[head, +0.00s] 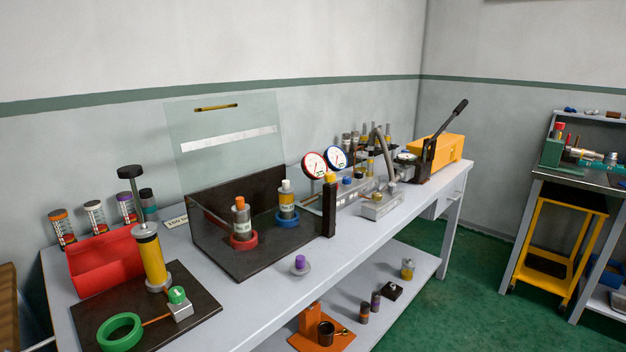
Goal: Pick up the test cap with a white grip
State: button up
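I cannot tell where the cap ends and the cylinder begins. A similar cylinder with an orange grip (240,203) stands to its left in a red ring (243,242). A small cap with a purple grip (300,261) sits on the bench in front of the tray. My gripper is not in view.
A clear upright panel (225,120) stands behind the tray, and a dark post (329,208) at its right corner. A yellow hand pump (152,258) and red bin (105,258) are left. Two gauges (314,164) and a long-levered orange machine (440,147) are right. The bench's front strip (370,232) is mostly clear.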

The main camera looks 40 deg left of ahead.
aim_at(287, 189)
jog(key=i+l+u, duration=0.2)
jog(key=i, duration=0.8)
jog(key=i+u, duration=0.3)
jog(key=u, duration=0.15)
jog(key=i+u, duration=0.3)
jog(key=u, duration=0.15)
jog(key=i+j+u, duration=0.1)
jog(key=u, duration=0.4)
jog(key=i+u, duration=0.3)
jog(key=u, duration=0.15)
jog(key=i+l+u, duration=0.15)
jog(key=u, duration=0.35)
jog(key=i+l+u, duration=0.2)
jog(key=u, duration=0.3)
jog(key=i, duration=0.05)
